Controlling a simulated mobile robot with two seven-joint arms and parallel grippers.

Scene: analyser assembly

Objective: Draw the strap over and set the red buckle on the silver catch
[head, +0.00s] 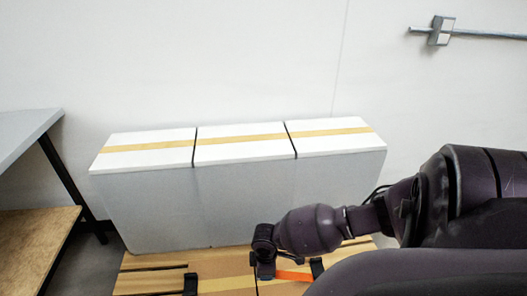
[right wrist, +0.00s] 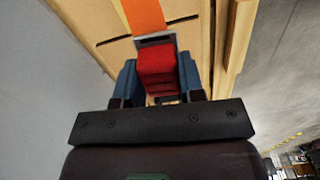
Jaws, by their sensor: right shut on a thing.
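The orange strap (head: 296,276) lies over the wooden surface just right of my right gripper (head: 265,270) in the head view. In the right wrist view, the strap (right wrist: 143,15) runs down to a grey piece at the head of the red buckle (right wrist: 157,66). The buckle is between the two blue fingers of my right gripper (right wrist: 157,80), which is shut on it. The buckle is hidden in the head view. I cannot make out the silver catch as a separate part in either view. My left gripper is not in view.
The wooden surface (head: 228,285) carries black brackets (head: 190,283) at its near edge. Behind it stand grey boxes with white lids (head: 240,150) and tan stripes, close to the wall. A grey-topped table (head: 22,130) is at the left.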

